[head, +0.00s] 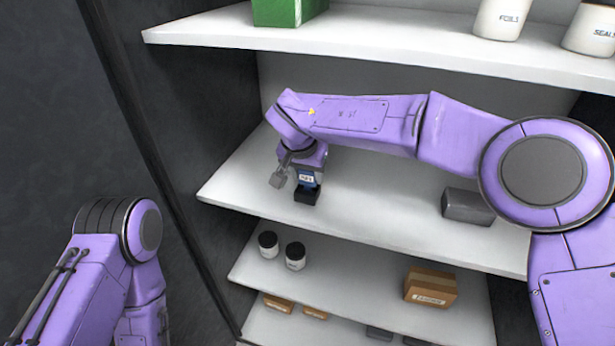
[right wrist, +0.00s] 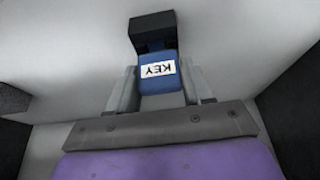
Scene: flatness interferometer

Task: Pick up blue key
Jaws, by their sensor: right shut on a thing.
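The blue key (head: 306,179) is a small blue block with a white label, over the middle shelf near its front left. In the right wrist view the key (right wrist: 158,84) sits between my two grey fingers, with "KEY" upside down. My right gripper (head: 293,181) is shut on it; its fingers also show in the right wrist view (right wrist: 160,92). A black block (head: 306,196) is directly below the key in the head view, and its dark shape (right wrist: 153,30) adjoins the key's far end. I cannot tell whether they are joined. My left gripper is out of view.
A dark grey box (head: 467,206) is on the same shelf (head: 375,210) to the right. The shelf above (head: 370,38) holds a green box (head: 285,10) and white containers. Lower shelves hold dark-lidded jars (head: 295,256) and a cardboard box (head: 430,287). A dark side panel (head: 200,100) stands left.

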